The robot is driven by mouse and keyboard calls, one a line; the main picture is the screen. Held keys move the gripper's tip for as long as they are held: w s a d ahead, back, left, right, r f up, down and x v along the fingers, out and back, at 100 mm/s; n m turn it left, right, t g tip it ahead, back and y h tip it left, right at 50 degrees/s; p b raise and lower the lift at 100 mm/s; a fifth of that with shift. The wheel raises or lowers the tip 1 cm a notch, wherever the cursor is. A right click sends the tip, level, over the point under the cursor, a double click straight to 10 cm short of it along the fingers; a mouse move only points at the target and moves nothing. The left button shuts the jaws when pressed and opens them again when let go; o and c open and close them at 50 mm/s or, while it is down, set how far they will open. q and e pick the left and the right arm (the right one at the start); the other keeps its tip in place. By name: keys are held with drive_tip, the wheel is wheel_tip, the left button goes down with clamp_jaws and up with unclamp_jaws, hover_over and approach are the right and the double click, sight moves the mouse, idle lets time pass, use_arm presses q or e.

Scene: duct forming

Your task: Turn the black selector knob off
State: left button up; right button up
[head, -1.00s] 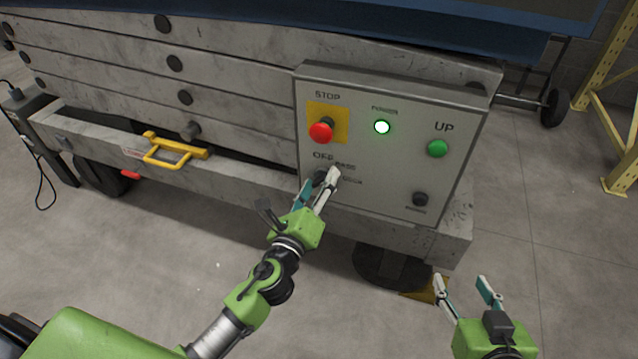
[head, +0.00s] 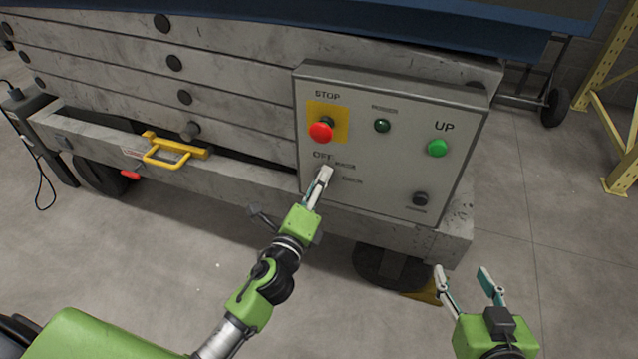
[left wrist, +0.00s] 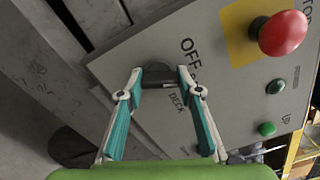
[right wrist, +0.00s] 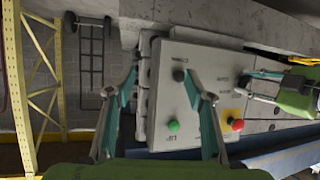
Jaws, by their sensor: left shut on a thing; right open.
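The black selector knob (left wrist: 158,76) sits on the grey control panel (head: 385,185), beside the OFF and DECK lettering. In the left wrist view it lies between the fingertips of my left gripper (left wrist: 158,80), which is shut on it. In the head view my left gripper (head: 322,175) reaches the panel below the OFF label and hides the knob. The power lamp (head: 382,126) on the panel is dark. My right gripper (head: 466,275) is open and empty, right of and below the panel; its fingers also show spread in the right wrist view (right wrist: 160,88).
The panel also carries a red stop button (head: 321,131) on a yellow plate, a green UP button (head: 437,148) and a small black button (head: 420,199). A yellow handle (head: 168,153) sticks out at left. Open floor lies at right.

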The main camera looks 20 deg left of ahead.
use_arm(q)
drive_tip(key=shift+n, duration=2.4)
use_arm(e)
drive_tip(key=shift+s+d+f+g+h, duration=0.15)
drive_tip(key=shift+s+d+f+g, duration=0.2)
drive_tip(key=shift+f, duration=0.35)
drive_tip(key=shift+s+d+f+g+h, duration=0.15)
drive_tip(key=shift+s+f+g, duration=0.2)
drive_tip(key=shift+s+f, duration=0.25)
drive_tip(key=shift+w, duration=0.1)
use_arm(q)
drive_tip(key=o, duration=1.1)
use_arm(e)
drive_tip(key=shift+a+r, duration=0.15)
drive_tip(key=shift+a, duration=0.05)
use_arm(q)
drive_tip(key=shift+s, duration=0.15)
drive_tip(key=s, duration=1.1)
drive_tip(key=shift+s+a, duration=0.3)
drive_tip(key=shift+s, duration=0.1)
